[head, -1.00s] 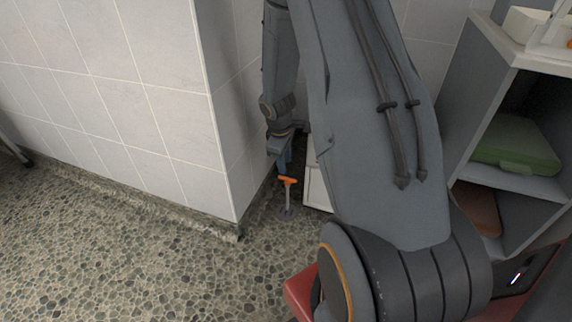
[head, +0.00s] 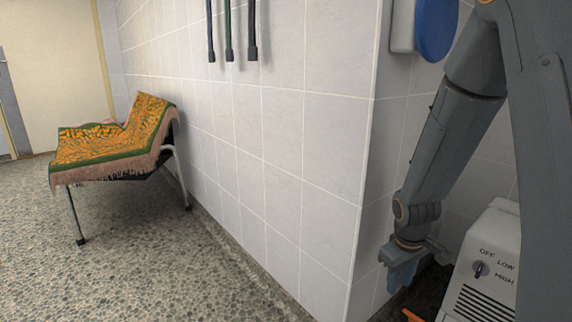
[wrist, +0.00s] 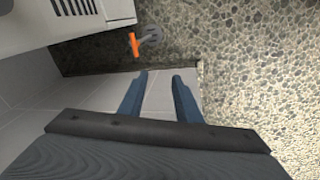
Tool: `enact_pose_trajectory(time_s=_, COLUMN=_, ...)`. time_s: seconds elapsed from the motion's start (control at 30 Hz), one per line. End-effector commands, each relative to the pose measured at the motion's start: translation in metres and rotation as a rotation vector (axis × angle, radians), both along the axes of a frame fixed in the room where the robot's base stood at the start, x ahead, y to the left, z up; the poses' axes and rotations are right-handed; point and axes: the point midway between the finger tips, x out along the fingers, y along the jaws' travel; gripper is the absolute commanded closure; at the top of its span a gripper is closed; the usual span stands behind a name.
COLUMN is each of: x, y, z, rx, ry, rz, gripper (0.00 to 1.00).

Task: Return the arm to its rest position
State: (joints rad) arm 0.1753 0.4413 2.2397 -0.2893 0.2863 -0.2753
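My arm reaches down at the right of the head view, in the corner behind the tiled wall's edge. My gripper (head: 402,278) points downward there, and its blue fingers partly show. In the wrist view my gripper (wrist: 160,80) has its two blue fingers apart with nothing between them. Past the fingertips the wrist view shows tile and floor.
The tiled wall (head: 300,130) is close beside my arm. A chair with a patterned towel (head: 110,140) stands left. The floor (head: 150,260) there is clear.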

Motion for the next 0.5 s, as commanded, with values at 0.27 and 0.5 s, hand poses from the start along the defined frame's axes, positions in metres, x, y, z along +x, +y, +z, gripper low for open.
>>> enact_pose_trajectory(time_s=0.27, x=-0.057, y=0.063, z=0.060, rx=0.093, ry=-0.057, rz=-0.193, gripper=0.69)
enact_pose_trajectory(time_s=0.5, x=-0.094, y=0.093, z=0.082, rx=0.154, ry=-0.078, rz=-0.300, gripper=0.69)
